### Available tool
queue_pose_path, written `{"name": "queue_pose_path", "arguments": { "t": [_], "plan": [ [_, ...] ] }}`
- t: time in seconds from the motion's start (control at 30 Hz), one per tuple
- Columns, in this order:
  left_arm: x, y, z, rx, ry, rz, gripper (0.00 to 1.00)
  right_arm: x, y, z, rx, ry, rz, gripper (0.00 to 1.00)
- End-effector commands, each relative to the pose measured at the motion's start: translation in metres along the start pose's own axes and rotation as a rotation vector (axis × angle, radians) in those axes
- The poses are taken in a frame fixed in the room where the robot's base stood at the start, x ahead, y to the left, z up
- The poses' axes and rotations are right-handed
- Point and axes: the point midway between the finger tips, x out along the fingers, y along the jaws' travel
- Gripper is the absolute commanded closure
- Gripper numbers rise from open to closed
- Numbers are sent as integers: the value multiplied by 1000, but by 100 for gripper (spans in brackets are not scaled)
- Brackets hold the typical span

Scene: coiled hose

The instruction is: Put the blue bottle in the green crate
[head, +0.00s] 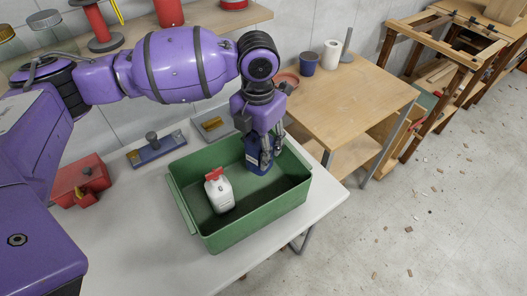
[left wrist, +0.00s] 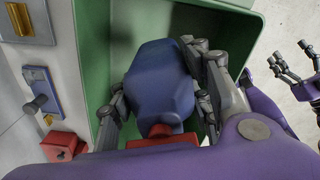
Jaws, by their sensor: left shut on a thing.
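The blue bottle (head: 257,163) is inside the green crate (head: 246,237), towards its back right part. My left gripper (head: 266,154) reaches down over the crate and is shut on the bottle. In the left wrist view the dark blue bottle (left wrist: 160,82) lies between the fingers of my left gripper (left wrist: 162,105), its red cap (left wrist: 158,131) towards the wrist. I cannot tell whether its base touches the crate floor. My right gripper (left wrist: 295,65) shows only at the right edge of the left wrist view, its fingers apart and empty.
A wooden table (head: 345,95) stands behind right. The white table's front is clear.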

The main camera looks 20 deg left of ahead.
Motion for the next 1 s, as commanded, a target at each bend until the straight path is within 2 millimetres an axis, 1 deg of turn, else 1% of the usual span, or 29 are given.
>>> {"name": "queue_pose_path", "arguments": {
  "t": [0.1, 0.23, 0.37, 0.6, 0.7, 0.9, 1.0],
  "plan": [
    [19, -1, -1, -1, 4, -2, 86, -7, 3, 21, 4, -38, 7, 33],
    [39, 0, 0, -1, 1, -1, 86, -11, 5, 34, 1, -64, 10, 33],
    [51, 0, -1, -1, 1, -1, 86, -10, 6, 32, -3, -61, 9, 33],
    [88, 0, -1, -3, 2, 0, 86, -6, 4, 19, -10, -36, 2, 33],
    [93, 0, 0, -2, -1, -1, 86, -6, 4, 19, -11, -36, 1, 33],
    [93, 0, 0, -1, -1, 0, 86, -6, 3, 20, -10, -38, 0, 33],
    [96, 0, -1, -1, 0, 0, 86, -7, 3, 23, -10, -42, 1, 33]
  ]
}}
